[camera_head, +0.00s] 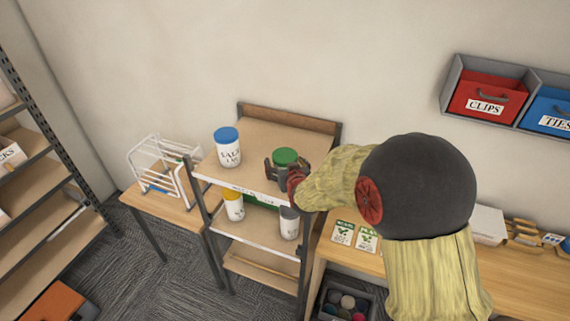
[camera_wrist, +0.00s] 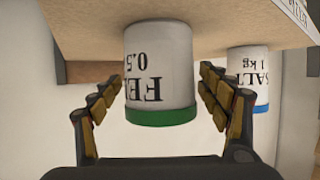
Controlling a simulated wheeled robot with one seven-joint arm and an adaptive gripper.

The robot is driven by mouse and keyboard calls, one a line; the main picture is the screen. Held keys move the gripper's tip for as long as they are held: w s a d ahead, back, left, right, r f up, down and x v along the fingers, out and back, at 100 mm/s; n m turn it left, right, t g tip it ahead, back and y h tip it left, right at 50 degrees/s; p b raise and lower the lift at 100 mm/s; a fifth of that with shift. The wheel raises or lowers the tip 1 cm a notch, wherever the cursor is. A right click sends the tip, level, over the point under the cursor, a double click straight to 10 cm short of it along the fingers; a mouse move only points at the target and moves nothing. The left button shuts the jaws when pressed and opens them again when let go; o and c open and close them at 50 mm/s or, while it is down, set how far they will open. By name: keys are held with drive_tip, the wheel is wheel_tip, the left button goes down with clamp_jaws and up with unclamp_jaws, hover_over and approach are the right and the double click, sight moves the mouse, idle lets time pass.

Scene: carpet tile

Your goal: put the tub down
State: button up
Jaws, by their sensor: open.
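The tub with the green lid (camera_head: 285,156) stands upright on the top board of the shelf unit (camera_head: 262,132), near its right side. In the wrist view, which is upside down, the white tub (camera_wrist: 160,62) shows part of a black label with "FE" and "0.5". Its base meets the board (camera_wrist: 90,30). My gripper (camera_head: 277,168) is open, with one finger on each side of the tub. In the wrist view the gripper's fingers (camera_wrist: 160,82) stand apart from it with gaps on both sides. In the head view my gripper partly hides the tub's body.
A white salt tub with a blue lid (camera_head: 228,150) stands left of it on the same board. A yellow-lidded tub (camera_head: 234,208) and a grey container (camera_head: 289,224) are on the shelf below. A white rack (camera_head: 160,165) stands on the left table. A desk (camera_head: 400,265) is at right.

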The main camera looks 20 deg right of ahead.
idle(0.3)
drive_tip(key=shift+s+r, duration=0.1)
drive_tip(key=shift+r, duration=0.1)
drive_tip(key=s+r+g, duration=0.2)
drive_tip(key=s+r, duration=0.2)
drive_tip(key=s, duration=0.9)
drive_tip(key=s+r+g, duration=0.3)
drive_tip(key=s+r, duration=0.1)
drive_tip(key=s, duration=1)
drive_tip(key=s+r+g, duration=0.3)
drive_tip(key=s+r, duration=0.1)
drive_tip(key=s, duration=0.9)
drive_tip(key=shift+s+r, duration=0.35)
wheel_tip(320, 180, down, 12)
drive_tip(key=b, duration=1.1)
drive_tip(key=shift+r+b, duration=0.15)
drive_tip(key=shift+b, duration=0.15)
